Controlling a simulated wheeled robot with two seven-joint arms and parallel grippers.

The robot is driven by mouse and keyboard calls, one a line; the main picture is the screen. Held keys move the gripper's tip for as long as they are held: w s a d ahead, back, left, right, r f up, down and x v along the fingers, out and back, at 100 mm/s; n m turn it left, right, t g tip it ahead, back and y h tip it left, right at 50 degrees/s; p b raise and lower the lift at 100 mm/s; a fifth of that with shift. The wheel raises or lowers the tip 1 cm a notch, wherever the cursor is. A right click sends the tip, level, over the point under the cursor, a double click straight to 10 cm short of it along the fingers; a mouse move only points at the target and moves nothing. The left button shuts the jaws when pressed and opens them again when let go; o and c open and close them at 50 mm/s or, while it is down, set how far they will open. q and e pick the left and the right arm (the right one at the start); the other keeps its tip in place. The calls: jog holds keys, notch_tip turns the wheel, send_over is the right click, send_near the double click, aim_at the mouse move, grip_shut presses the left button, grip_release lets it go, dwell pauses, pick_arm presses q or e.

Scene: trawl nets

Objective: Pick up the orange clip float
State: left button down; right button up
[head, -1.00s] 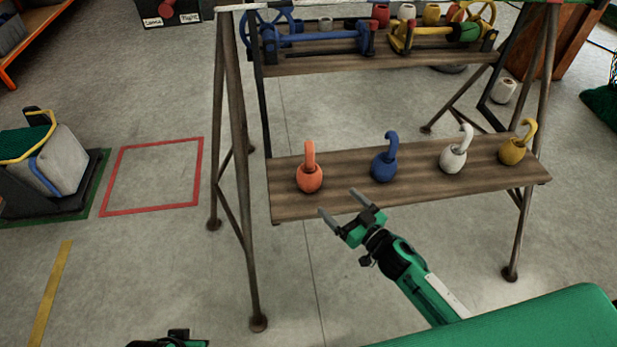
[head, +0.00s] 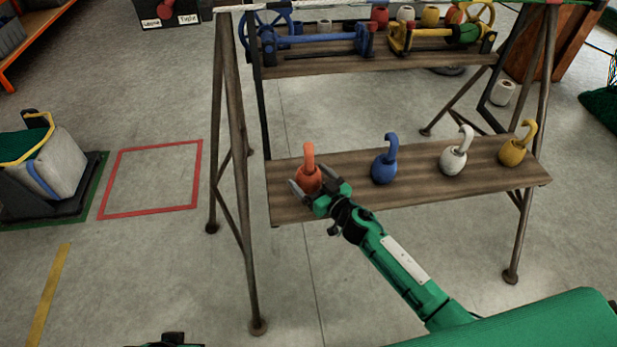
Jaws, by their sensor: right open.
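The orange clip float (head: 308,177) is a round body with an upright hook on top. It stands at the left end of the lower wooden shelf (head: 420,192). My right gripper (head: 309,184) is open, with its grey fingers on either side of the float's lower body. I cannot tell whether the fingers touch it. The gripper hides part of the float's lower right side. My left gripper (head: 170,341) shows only as a dark and green bit at the bottom edge; its jaws cannot be made out.
A blue (head: 384,160), a white (head: 454,158) and a yellow clip float (head: 513,152) stand to the right on the same shelf. A wooden trestle leg (head: 238,170) rises left of the shelf. The upper shelf (head: 380,63) holds blue and yellow hardware.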

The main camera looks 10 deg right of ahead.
jog(key=shift+w+a, duration=0.2)
jog(key=shift+w, duration=0.15)
jog(key=c, duration=1.1)
jog(key=shift+r, duration=0.1)
